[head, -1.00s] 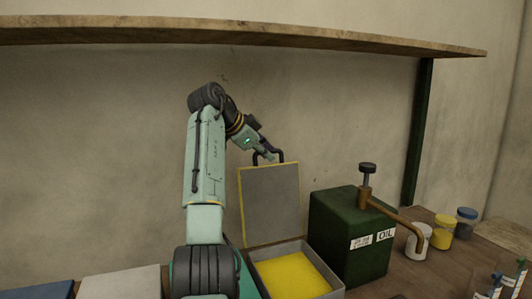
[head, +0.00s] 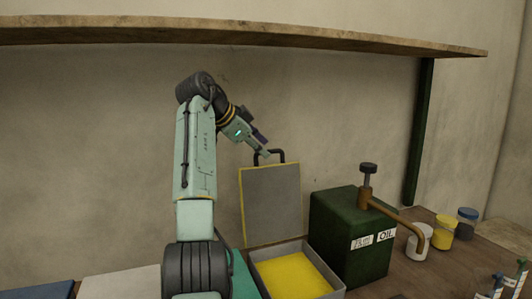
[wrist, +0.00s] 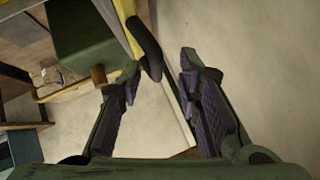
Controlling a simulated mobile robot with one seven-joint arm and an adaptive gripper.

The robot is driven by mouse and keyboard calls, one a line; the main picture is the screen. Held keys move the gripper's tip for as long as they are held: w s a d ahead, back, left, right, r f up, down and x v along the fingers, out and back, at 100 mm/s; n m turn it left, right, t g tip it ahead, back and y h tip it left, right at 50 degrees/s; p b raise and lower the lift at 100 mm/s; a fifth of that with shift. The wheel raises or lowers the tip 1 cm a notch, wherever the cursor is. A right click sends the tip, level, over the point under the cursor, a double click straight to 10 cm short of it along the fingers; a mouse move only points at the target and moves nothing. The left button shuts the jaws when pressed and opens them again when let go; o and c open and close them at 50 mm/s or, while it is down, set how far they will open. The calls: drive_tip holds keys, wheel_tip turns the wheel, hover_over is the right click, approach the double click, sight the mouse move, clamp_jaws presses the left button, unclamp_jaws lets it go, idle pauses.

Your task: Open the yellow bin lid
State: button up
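The yellow-edged lid (head: 270,208) with a grey inner face stands upright at the back of the grey bin (head: 283,251), which shows a yellow inside. The lid's dark handle (head: 283,153) sticks up from its top edge. My gripper (head: 265,154) is at the left end of this handle. In the wrist view my gripper (wrist: 160,76) is open, its two fingers well apart. The handle (wrist: 147,48) shows close to the left fingertip, and I cannot tell if they touch. The lid's yellow edge (wrist: 130,38) is beyond it.
A green oil box (head: 345,235) with a pump and copper spout stands right of the bin. Several small jars (head: 441,233) are farther right. A wooden shelf (head: 250,33) runs above. The wall behind the lid is bare.

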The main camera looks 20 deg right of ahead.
drive_tip(key=v, duration=0.8)
drive_tip(key=shift+s+a+r, duration=0.1)
